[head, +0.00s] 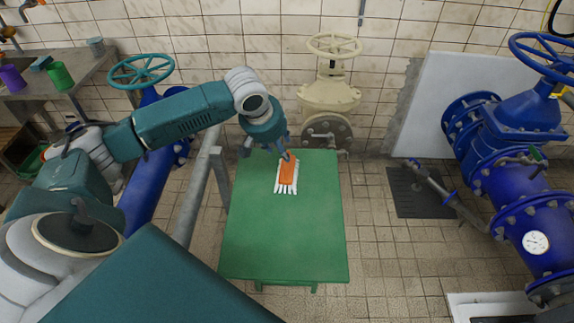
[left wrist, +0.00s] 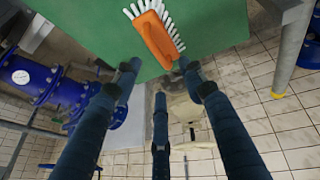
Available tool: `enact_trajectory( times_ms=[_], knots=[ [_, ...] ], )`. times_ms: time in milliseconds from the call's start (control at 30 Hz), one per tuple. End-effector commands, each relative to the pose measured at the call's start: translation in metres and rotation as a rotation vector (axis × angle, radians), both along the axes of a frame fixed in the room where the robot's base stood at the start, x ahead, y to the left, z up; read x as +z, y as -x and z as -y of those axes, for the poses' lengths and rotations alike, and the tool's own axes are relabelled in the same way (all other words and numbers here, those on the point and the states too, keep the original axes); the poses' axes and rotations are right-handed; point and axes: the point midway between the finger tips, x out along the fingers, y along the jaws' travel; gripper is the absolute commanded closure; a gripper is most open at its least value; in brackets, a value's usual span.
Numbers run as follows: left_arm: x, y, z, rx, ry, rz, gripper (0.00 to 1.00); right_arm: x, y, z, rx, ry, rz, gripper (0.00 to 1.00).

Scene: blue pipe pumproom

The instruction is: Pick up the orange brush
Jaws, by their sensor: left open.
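The orange brush (head: 287,174) with white bristles lies on the far part of the green table (head: 285,235). Its bristles show along the side and near end. My left gripper (head: 268,152) is at the table's far edge, just beyond the brush, with one finger close to the brush's far end. In the left wrist view the brush (left wrist: 158,40) lies ahead of the spread, empty fingers (left wrist: 160,72), near the right fingertip. I cannot tell whether that fingertip touches it. My right gripper is not in view.
The rest of the tabletop is clear. A cream valve (head: 330,92) stands behind the table. Blue pipework with a gauge (head: 537,242) is at the right. A grey railing (head: 200,185) runs along the table's left. A bench with cups (head: 60,76) is at the far left.

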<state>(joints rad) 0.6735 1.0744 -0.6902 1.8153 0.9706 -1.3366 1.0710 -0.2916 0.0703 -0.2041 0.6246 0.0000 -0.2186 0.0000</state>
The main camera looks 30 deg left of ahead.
Motion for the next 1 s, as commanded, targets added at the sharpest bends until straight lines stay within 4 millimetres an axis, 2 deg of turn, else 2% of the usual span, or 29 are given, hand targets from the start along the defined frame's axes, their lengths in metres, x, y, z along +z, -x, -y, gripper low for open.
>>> enact_trajectory(
  times_ms=[200, 333, 533, 700, 1000],
  knots=[
    [-0.029, -0.014, 0.001, -0.003, 0.001, -0.002, 0.59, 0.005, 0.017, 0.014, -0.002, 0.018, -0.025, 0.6],
    [-0.037, -0.018, 0.0, -0.004, -0.001, -0.001, 0.59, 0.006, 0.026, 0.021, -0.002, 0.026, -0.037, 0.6],
    [-0.056, -0.033, -0.001, -0.005, 0.0, -0.002, 0.59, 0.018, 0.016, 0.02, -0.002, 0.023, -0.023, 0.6],
    [-0.076, -0.042, -0.002, -0.005, -0.002, -0.001, 0.59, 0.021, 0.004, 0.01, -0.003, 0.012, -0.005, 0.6],
    [-0.081, -0.044, -0.003, -0.006, -0.003, 0.0, 0.61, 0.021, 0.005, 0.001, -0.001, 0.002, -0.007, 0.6]
  ],
)
